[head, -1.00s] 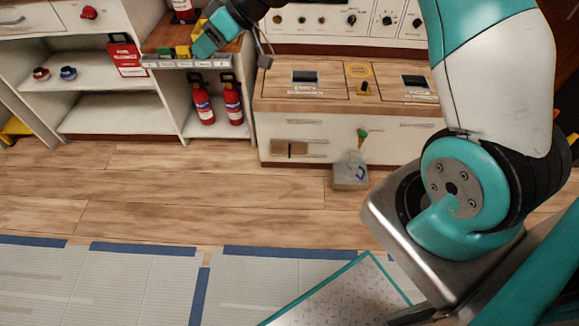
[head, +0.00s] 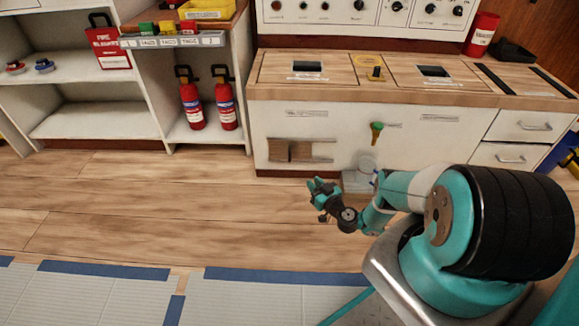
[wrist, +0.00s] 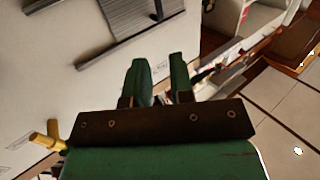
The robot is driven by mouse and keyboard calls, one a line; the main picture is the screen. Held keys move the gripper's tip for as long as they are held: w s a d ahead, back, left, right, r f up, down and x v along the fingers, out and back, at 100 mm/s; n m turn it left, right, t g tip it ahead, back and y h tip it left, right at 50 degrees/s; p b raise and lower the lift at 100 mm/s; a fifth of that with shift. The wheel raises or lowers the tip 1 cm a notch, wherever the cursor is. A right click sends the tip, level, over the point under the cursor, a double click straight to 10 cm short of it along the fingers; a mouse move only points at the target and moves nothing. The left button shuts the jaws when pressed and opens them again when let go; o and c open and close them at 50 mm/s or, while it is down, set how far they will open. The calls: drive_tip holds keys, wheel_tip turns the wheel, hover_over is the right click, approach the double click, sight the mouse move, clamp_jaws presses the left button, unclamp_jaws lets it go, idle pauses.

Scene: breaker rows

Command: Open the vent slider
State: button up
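The vent slider (head: 290,151) is a brown slatted plate between two horizontal rails on the white cabinet front. It covers the left and middle of the rails, and the right end shows bare white. In the wrist view the slatted plate (wrist: 125,25) appears at the top, tilted, with a dark knob (wrist: 155,12) near one edge. My gripper (head: 318,193) is low in front of the cabinet, below and right of the vent, apart from it. In the wrist view my two green fingers (wrist: 160,68) are spread with an empty gap between them.
A green-topped lever (head: 376,130) sticks out of the cabinet front right of the vent. A grey box-like object (head: 358,182) stands on the floor below it. Two fire extinguishers (head: 208,105) stand in the shelf at left. The wooden floor left of my gripper is clear.

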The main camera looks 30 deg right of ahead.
sight(290, 158)
drive_tip(key=w+b, duration=1.6)
drive_tip(key=shift+f, duration=0.4)
drive_tip(key=shift+w+d+r, duration=0.1)
drive_tip(key=shift+w+r, duration=0.1)
drive_tip(key=shift+w, duration=0.3)
clamp_jaws()
